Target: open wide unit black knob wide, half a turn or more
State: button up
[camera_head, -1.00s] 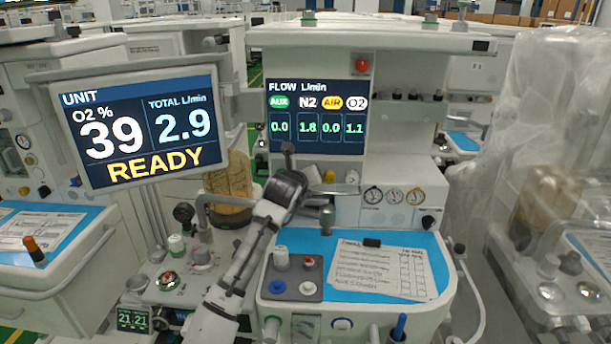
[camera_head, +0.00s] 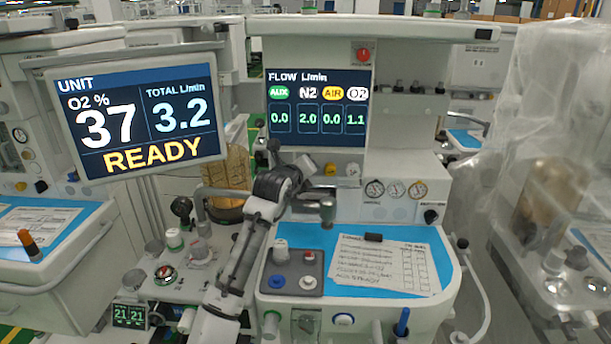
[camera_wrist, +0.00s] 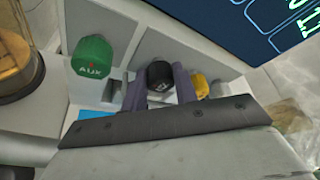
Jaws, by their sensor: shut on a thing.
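The black knob (camera_wrist: 160,73) is on the wide unit's front, between the green AUX knob (camera_wrist: 93,58) and the yellow knob (camera_wrist: 200,85) in the wrist view. My gripper (camera_wrist: 161,78) has one finger on each side of the black knob and is shut on it. In the head view my wrist hides the black knob and the green one; the yellow knob (camera_head: 330,170) and the white knob (camera_head: 353,170) show to the right. The flow display (camera_head: 318,108) above reads N2 2.0, O2 1.1, AUX and AIR 0.0.
The unit screen (camera_head: 140,118) at left reads O2 37%, total 3.2 and READY. A blue worktop with a paper form (camera_head: 380,265) and a small knob block (camera_head: 293,270) lies below.

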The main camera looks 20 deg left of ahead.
jog(key=o, duration=1)
jog(key=shift+b+v, duration=2.15)
jog(key=shift+v, duration=4.8)
jog(key=shift+r, duration=0.1)
